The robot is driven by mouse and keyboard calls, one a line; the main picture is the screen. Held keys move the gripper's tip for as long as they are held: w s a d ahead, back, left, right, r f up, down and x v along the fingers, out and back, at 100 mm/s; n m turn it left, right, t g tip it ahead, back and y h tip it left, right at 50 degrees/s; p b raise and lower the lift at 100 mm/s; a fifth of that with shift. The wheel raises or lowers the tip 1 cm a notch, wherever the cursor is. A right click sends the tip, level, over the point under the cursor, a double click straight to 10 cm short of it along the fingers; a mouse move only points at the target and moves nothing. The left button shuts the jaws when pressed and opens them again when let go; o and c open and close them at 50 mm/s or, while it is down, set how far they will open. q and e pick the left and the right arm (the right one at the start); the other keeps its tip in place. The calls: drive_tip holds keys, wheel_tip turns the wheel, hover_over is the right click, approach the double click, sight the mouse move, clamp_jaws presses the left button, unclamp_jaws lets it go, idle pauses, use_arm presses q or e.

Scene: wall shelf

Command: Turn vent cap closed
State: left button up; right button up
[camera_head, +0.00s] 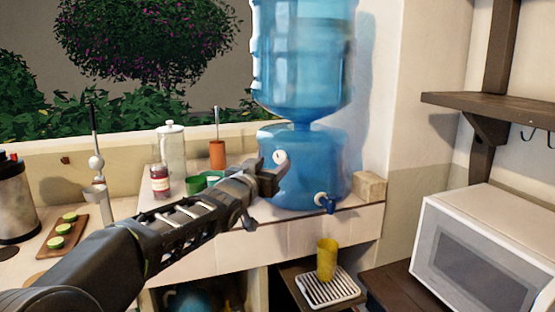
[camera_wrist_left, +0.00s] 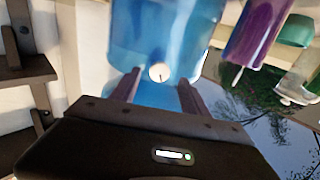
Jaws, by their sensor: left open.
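The vent cap (camera_head: 280,156) is a small round white disc with a dark line on it, on the front of the blue water dispenser's lower tank (camera_head: 305,180). In the left wrist view the vent cap (camera_wrist_left: 159,72) shows between and beyond the fingertips, with the line roughly upright. My left gripper (camera_head: 272,172) is at the front left of the tank, close to the cap. In the left wrist view its two fingers (camera_wrist_left: 158,90) are apart with nothing between them. Whether a finger touches the tank is unclear. My right gripper is in neither view.
A blue tap (camera_head: 328,204) sticks out low on the tank. Below it a yellow cup (camera_head: 327,258) stands on a white drip tray (camera_head: 340,290). A glass bottle (camera_head: 171,150), a red jar (camera_head: 160,182) and a green container (camera_head: 196,184) stand left of the tank. A microwave (camera_head: 485,255) is at right.

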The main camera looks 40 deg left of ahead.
sight(279, 159)
use_arm(q)
drive_tip(key=x, duration=0.4)
drive_tip(key=shift+w+p, duration=0.2)
drive_tip(key=shift+p, duration=0.15)
drive_tip(key=shift+c, duration=0.4)
clamp_jaws()
